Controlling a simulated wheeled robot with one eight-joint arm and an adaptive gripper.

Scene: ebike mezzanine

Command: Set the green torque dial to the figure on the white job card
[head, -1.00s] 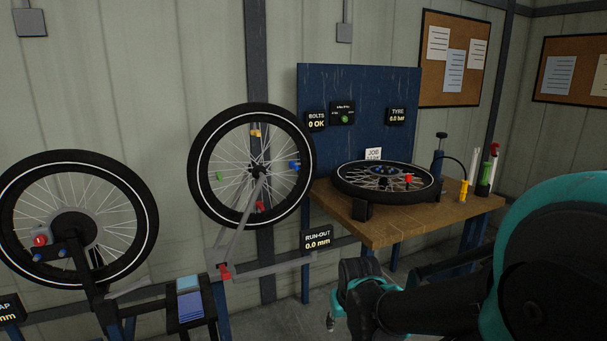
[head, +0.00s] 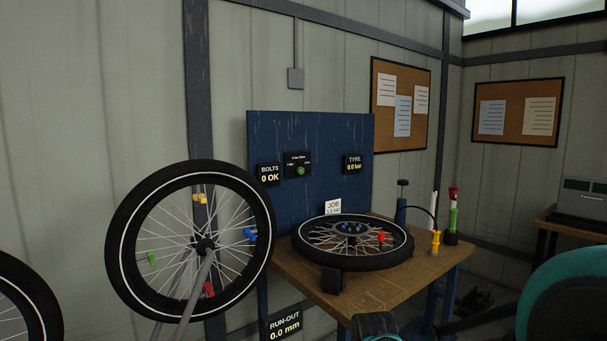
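The green torque dial (head: 301,171) is a small round knob on a black plate (head: 297,160) fixed to the blue back panel (head: 340,125). Small white marks sit above the dial, too small to read. The white job card (head: 333,206) stands behind the flat wheel on the bench; it reads "JOB", and its lower line is too small to read surely. My gripper (head: 380,328) shows only partly at the bottom edge, well below and apart from the dial. Its fingers are cut off by the frame.
A wheel (head: 355,241) lies flat on the wooden bench (head: 385,292). A spoked wheel (head: 190,250) stands upright at left, near the panel. A pump (head: 402,203) and coloured bottles stand at the bench's right. BOLTS (head: 269,174) and TYRE (head: 353,164) displays flank the dial.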

